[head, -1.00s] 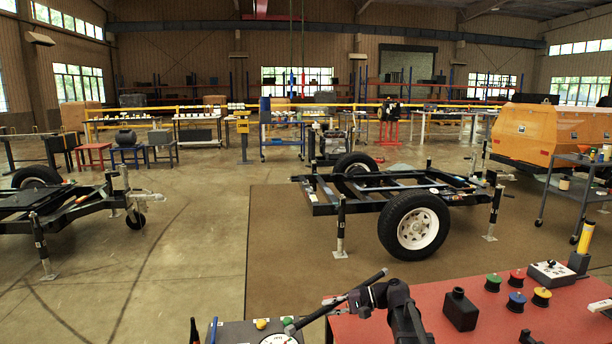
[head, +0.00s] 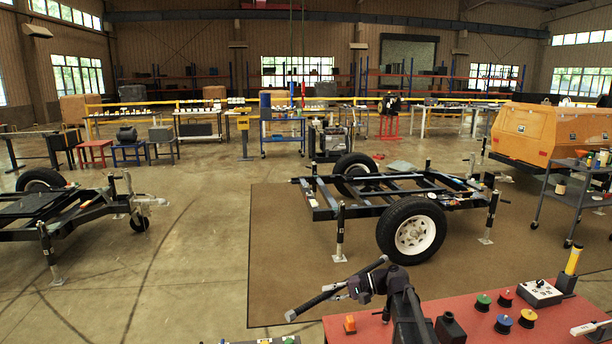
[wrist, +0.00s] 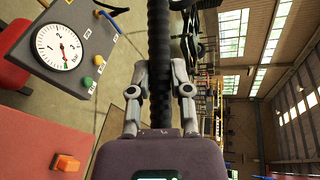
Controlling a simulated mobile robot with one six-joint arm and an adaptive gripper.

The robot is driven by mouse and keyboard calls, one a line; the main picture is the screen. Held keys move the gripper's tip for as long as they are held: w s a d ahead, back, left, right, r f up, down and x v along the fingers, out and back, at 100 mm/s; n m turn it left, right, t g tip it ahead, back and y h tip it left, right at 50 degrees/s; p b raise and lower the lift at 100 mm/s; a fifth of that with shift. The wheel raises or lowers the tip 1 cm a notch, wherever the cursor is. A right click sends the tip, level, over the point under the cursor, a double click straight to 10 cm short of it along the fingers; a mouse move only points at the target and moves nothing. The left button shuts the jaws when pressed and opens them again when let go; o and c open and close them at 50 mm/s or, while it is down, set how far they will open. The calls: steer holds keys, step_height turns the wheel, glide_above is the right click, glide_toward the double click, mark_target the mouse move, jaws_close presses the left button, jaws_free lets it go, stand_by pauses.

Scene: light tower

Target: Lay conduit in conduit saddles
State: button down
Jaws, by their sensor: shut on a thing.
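My gripper (head: 352,290) is shut on a black ribbed conduit (head: 315,301), held in the air above the floor, near the left end of the red table. In the wrist view the conduit (wrist: 160,60) runs up and down the picture, between the two grey fingers (wrist: 160,95). In the head view it slants, its left end lower than its right. I cannot make out any conduit saddles. A black trailer frame (head: 400,190) on jack stands is farther off on a brown mat.
The red table (head: 480,320) at the lower right carries several coloured spools (head: 503,324), a black block (head: 450,329) and an orange block (head: 349,324). A gauge panel (wrist: 75,45) shows in the wrist view. Brown mat (head: 290,270) and open floor lie before the trailer frame.

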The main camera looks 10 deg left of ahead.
step_height(320, 180, up, 9)
steer(key=p, duration=0.7)
steer(key=shift+p, duration=0.4)
steer(key=shift+a, duration=0.15)
